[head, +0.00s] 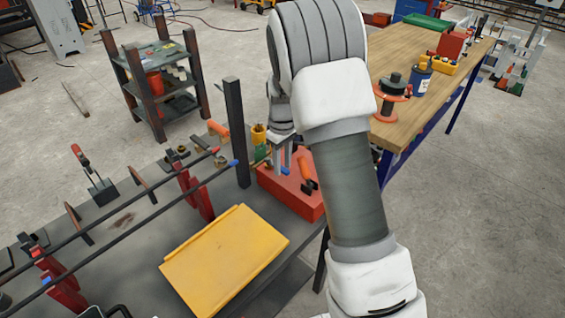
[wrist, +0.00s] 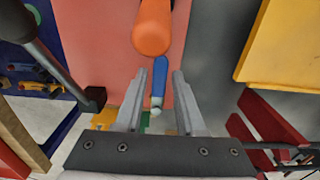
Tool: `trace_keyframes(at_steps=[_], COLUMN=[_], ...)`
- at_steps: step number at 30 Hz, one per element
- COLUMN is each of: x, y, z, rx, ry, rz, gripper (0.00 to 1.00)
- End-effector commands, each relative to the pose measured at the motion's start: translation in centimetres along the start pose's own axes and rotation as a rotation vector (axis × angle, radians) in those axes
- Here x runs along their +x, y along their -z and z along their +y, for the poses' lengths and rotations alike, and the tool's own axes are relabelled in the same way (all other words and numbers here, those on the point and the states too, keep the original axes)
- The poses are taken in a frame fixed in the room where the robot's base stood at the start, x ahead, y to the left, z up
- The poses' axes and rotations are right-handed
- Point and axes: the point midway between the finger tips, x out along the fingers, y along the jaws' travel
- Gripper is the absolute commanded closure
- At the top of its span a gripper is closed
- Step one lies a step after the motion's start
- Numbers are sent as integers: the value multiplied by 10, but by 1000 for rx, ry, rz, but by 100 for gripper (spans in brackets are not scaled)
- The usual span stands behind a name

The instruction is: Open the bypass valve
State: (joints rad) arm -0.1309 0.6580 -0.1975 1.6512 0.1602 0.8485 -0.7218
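My gripper (head: 283,160) points down over a red box (head: 290,192) on the dark bench. In the wrist view its two grey fingers (wrist: 161,76) are open, with a clear gap. A slim blue piece with a pale tip (wrist: 158,88) shows in that gap, and I cannot tell how far below the fingers it lies. It may be a lever, but no part is plainly a bypass valve. A thick orange handle (wrist: 152,28) lies just beyond the fingertips; it also shows on the red box in the head view (head: 304,168). My arm and gripper hide part of the box.
A dark upright post (head: 236,130) stands left of my gripper, close to a yellow and green part (head: 259,140). Dark bars held in red clamps (head: 195,195) cross the bench. A yellow folder-like panel (head: 225,258) lies in front. A wooden workbench (head: 455,60) stands to the right.

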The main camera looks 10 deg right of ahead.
Motion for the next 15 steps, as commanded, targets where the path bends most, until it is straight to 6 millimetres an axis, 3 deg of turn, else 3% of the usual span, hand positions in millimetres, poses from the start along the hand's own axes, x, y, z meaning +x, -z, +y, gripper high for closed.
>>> trace_keyframes(at_steps=[1,6,15], x=[0,0,-1], y=[0,0,0], z=[0,0,0], rx=[0,0,0], ry=[0,0,0], rz=[0,0,1], gripper=[73,100,100])
